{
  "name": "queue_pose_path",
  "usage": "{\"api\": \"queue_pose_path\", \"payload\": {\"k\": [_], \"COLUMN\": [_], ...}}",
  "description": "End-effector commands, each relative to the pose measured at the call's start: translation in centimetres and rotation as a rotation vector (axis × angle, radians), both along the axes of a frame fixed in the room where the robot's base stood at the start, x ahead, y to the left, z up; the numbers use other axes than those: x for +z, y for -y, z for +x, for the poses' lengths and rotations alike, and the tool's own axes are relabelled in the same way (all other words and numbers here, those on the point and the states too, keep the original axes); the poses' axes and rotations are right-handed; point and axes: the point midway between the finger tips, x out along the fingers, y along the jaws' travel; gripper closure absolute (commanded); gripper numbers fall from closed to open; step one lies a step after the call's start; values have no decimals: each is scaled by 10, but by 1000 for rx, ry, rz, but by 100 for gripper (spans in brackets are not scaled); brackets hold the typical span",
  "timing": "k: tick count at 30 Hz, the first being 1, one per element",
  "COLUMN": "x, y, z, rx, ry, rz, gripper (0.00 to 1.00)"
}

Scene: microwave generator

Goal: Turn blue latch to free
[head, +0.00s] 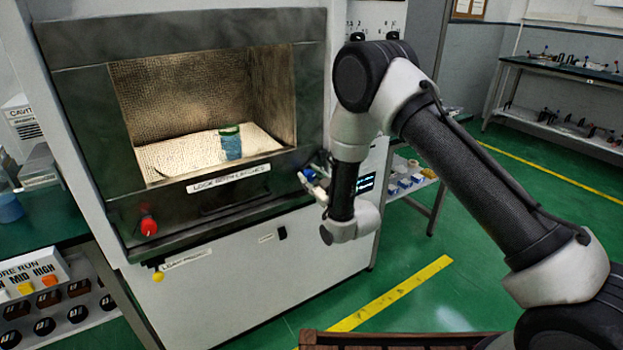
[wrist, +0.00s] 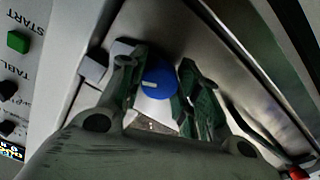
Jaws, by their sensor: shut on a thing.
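The blue latch (wrist: 158,82) is a round blue knob with a short white mark, seen between my gripper's fingers in the wrist view. In the head view the blue latch (head: 309,174) shows small at the right end of the microwave's lower front frame. My gripper (wrist: 160,90) is shut on the knob, with one green-padded finger on each side of it. In the head view my gripper (head: 313,184) reaches the frame from the right and partly covers the knob. Whether the latch is locked or free I cannot tell.
A red latch (head: 148,226) sits at the frame's left end. The label "LOCK BOTH LATCHES" (head: 228,180) lies between them. A blue-green jar (head: 231,143) stands inside the chamber. A green START button (wrist: 18,41) is left of my gripper.

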Motion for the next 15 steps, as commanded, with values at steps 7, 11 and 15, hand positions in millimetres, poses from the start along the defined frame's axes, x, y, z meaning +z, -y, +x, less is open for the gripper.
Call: {"api": "queue_pose_path", "payload": {"k": [7,11,15], "x": [0,0,-1], "y": [0,0,0], "z": [0,-1,-1], "rx": [0,0,0], "ry": [-109,-179,-253], "rz": [160,263,373], "gripper": [91,91,91]}}
